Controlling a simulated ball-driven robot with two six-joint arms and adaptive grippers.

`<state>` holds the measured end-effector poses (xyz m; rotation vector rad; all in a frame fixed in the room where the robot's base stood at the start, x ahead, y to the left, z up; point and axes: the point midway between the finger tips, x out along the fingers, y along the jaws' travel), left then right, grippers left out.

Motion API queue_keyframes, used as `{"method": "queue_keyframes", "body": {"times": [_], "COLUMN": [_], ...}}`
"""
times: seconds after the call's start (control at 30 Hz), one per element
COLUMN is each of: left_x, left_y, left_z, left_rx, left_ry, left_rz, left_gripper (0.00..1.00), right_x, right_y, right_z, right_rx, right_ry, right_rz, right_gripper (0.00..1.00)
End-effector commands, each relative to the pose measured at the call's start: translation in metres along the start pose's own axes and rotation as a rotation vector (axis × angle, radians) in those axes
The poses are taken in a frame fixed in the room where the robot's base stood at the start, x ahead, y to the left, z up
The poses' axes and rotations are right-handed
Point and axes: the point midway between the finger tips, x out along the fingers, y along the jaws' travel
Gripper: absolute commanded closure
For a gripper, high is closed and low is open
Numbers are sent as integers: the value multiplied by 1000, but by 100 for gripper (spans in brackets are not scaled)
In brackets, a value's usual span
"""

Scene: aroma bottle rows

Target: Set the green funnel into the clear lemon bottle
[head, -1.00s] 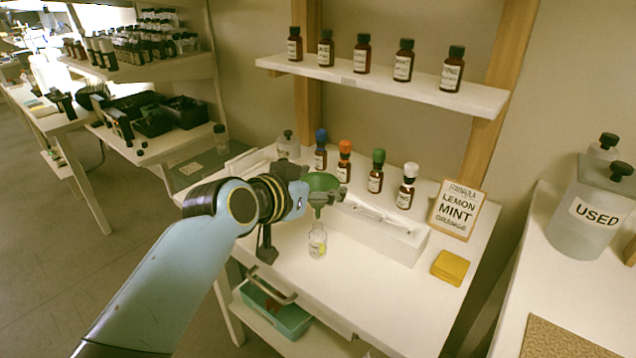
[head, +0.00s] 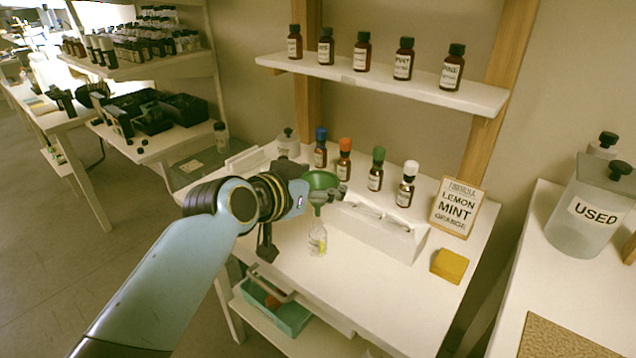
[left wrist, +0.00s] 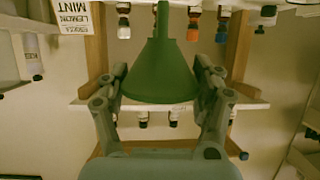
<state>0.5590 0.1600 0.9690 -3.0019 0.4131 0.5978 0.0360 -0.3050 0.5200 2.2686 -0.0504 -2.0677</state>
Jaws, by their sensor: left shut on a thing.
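The green funnel (head: 321,181) is held by my left gripper (head: 326,191), wide end up and spout pointing down. In the left wrist view, which looks upside down, the funnel (left wrist: 160,72) sits between the two fingers of the gripper (left wrist: 160,88). The clear lemon bottle (head: 317,241) stands upright on the white table, with a little yellow at its label. The spout is right above the bottle's neck; I cannot tell whether its tip is inside the neck. My right gripper is not in view.
Brown bottles with blue, orange, green (head: 376,170) and white caps stand behind. A white box (head: 385,238) is right of the lemon bottle. The table's front is clear.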

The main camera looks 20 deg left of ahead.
Motion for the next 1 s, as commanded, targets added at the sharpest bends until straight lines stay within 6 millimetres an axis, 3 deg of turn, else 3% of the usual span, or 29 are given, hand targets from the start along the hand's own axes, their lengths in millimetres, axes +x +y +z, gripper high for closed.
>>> {"method": "queue_keyframes", "body": {"times": [1.0], "left_x": [0], "left_y": [0], "left_z": [0], "left_rx": [0], "left_ry": [0], "left_rz": [0], "left_gripper": [54], "right_x": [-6], "right_y": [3], "right_z": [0], "right_rx": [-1], "right_ry": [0], "right_rz": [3], "right_gripper": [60]}}
